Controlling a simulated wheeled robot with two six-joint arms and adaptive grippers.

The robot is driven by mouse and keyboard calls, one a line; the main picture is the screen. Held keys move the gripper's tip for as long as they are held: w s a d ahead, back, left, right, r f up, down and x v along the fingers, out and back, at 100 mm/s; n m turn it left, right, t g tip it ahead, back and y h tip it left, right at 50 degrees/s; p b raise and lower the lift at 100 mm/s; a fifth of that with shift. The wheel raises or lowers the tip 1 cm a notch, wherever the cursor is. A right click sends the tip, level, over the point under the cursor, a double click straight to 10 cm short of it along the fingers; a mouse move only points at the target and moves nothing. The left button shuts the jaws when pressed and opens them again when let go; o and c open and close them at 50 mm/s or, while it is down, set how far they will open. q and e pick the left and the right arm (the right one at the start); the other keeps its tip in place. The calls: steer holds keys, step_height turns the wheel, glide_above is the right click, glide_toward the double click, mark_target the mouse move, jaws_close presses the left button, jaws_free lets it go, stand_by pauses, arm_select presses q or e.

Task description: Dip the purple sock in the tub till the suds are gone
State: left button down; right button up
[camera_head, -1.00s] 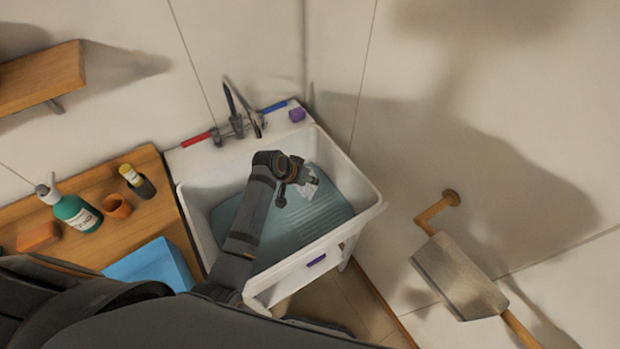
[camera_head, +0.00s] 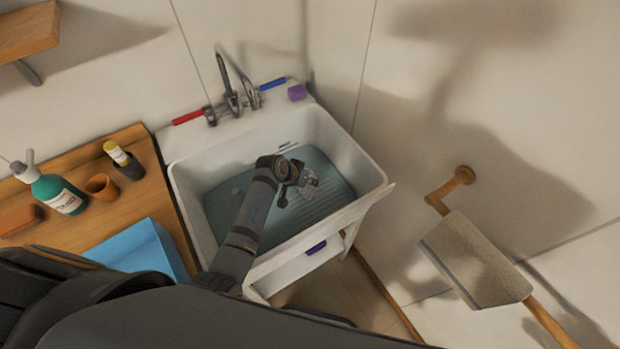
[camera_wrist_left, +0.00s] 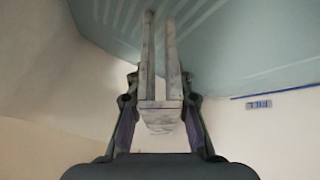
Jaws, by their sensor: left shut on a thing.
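My left gripper (camera_head: 302,187) reaches into the white tub (camera_head: 372,192), which holds teal water (camera_head: 232,208) over a ribbed surface. My right gripper is not in view.
A wooden counter (camera_head: 130,190) at left holds a green bottle (camera_head: 62,193), an orange cup (camera_head: 102,187) and a blue box (camera_head: 145,255). A wall-mounted roller (camera_head: 478,262) is at right.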

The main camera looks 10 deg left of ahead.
arm_select(q)
steer(key=shift+f+b, duration=1.95)
steer(key=shift+f, duration=1.3)
steer(key=shift+w+d, duration=0.1)
steer(key=shift+w+d, duration=0.2)
steer(key=shift+s+a+p, duration=0.1)
steer(key=shift+p, duration=0.2)
steer(key=shift+s+a, duration=0.25)
